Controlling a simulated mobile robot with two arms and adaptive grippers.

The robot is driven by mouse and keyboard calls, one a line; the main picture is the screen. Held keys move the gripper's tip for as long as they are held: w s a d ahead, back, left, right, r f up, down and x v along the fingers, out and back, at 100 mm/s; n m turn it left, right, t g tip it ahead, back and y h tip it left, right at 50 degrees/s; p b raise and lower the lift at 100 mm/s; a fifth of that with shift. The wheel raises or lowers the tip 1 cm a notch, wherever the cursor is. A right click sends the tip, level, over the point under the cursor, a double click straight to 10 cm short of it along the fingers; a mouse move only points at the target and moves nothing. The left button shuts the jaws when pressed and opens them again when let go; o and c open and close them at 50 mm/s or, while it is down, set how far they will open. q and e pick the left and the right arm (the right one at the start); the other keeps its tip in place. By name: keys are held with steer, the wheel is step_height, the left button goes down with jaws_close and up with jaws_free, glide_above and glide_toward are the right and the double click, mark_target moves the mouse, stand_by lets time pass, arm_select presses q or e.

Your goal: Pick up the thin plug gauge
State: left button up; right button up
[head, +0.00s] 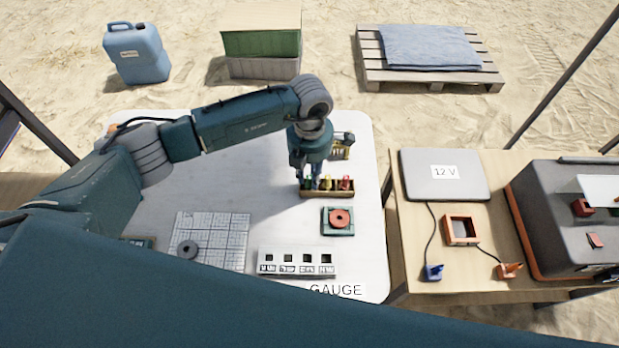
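A small wooden rack (328,194) on the white table holds short upright pieces with coloured tops: green, yellow (327,183) and red (345,183). They look like plug gauges, but I cannot tell from here which is the thin one. My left gripper (315,181) points down at the rack's left end, beside or over the green piece (306,183). Its fingers are small and partly merge with the pieces, so I cannot tell whether it is open or holds anything. My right gripper is not in view.
In front are a green block with a red ring (338,220), a white block with square holes (297,261), and a gridded plate (212,240) with a dark ring (187,250). A wooden table (415,270) stands at right.

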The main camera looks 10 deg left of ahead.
arm_select(q)
steer(key=shift+f, duration=0.6)
jaws_close()
steer(key=shift+r, duration=0.15)
